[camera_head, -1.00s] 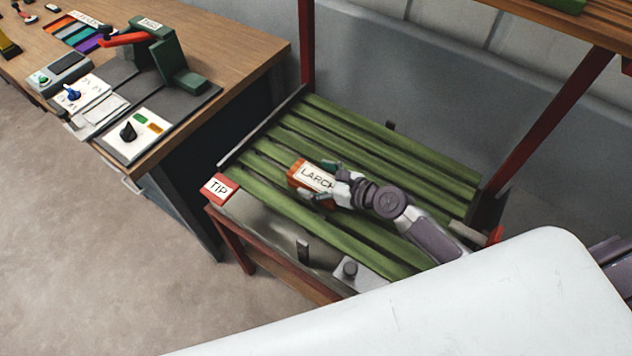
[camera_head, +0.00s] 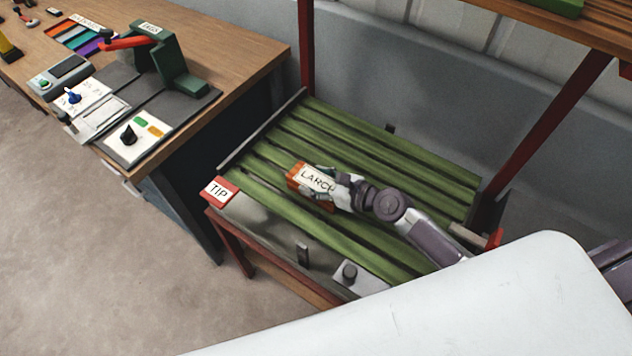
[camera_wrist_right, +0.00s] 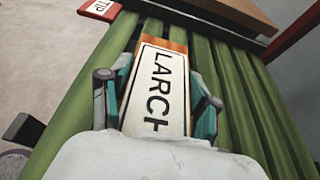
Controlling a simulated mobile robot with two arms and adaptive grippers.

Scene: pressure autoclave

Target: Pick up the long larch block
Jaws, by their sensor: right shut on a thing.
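The larch block is an orange-brown block with a white "LARCH" label (camera_head: 313,179). It lies over the green slatted rack, and I cannot tell whether it touches the slats. My right gripper (camera_head: 322,187) is shut on the block, with a finger on each side of it. In the right wrist view the larch block (camera_wrist_right: 158,88) sits between the two teal-padded fingers (camera_wrist_right: 156,105), its far end sticking out past them. Its near end is hidden by my wrist. My left gripper is not in view.
The green slatted rack (camera_head: 360,139) has a red "TIP" sign (camera_head: 219,191) at its left corner and a small grey control box (camera_head: 356,277) at its front. Red posts (camera_head: 307,50) carry a wooden shelf above. A workbench (camera_head: 232,62) with controls stands at the left.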

